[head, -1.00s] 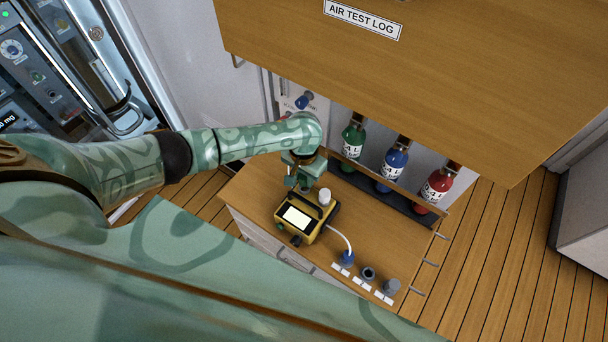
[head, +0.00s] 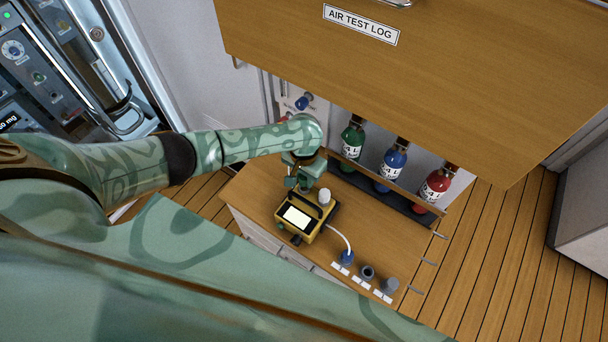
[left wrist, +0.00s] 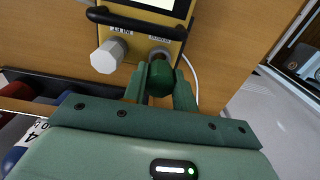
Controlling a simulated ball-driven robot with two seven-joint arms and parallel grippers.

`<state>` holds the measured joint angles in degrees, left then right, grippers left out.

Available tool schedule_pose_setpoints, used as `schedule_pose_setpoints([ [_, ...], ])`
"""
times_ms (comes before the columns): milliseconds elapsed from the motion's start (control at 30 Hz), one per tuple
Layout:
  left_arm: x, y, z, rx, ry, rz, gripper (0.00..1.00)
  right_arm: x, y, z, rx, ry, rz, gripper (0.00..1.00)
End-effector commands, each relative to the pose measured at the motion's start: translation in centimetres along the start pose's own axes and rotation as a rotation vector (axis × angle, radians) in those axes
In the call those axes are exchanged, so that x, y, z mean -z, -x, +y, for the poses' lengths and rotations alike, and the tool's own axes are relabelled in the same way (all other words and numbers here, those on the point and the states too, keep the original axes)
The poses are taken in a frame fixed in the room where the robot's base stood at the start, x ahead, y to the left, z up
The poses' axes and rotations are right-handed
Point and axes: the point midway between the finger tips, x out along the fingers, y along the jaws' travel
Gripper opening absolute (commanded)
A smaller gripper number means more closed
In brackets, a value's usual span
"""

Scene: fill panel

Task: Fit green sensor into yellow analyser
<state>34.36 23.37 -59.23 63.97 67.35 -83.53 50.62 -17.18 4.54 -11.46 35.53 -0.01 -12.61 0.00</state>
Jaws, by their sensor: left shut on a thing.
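The yellow analyser (head: 325,214) sits on the wooden bench top with its lit screen facing up. It also shows at the top of the left wrist view (left wrist: 128,38). My left gripper (left wrist: 160,90) is shut on the green sensor (left wrist: 160,78), a dark green knob-like piece. The sensor's far end is at the grey-rimmed socket on the analyser's face, beside the white fitting (left wrist: 107,57). I cannot tell how deep it sits, as the sensor hides the socket. In the head view my left gripper (head: 300,183) is just behind the analyser. My right gripper is not in view.
Green (head: 352,138), blue (head: 391,163) and red (head: 434,187) bottles stand in a dark rack behind the bench. A white hose (head: 345,238) runs from the analyser to a blue fitting (head: 347,257). A wooden panel (head: 420,70) overhangs the back.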

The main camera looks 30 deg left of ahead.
Motion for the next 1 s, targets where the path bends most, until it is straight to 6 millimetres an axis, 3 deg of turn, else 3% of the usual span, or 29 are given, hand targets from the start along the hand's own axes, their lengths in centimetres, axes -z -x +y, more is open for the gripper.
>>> schedule_pose_setpoints([
  [467,0.0,0.0,0.0,0.0,-0.001,0.0,0.06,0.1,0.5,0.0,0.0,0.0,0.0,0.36],
  [1000,0.0,-1.2,0.0,-0.001,0.001,-0.001,0.06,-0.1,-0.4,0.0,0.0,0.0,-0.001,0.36],
])
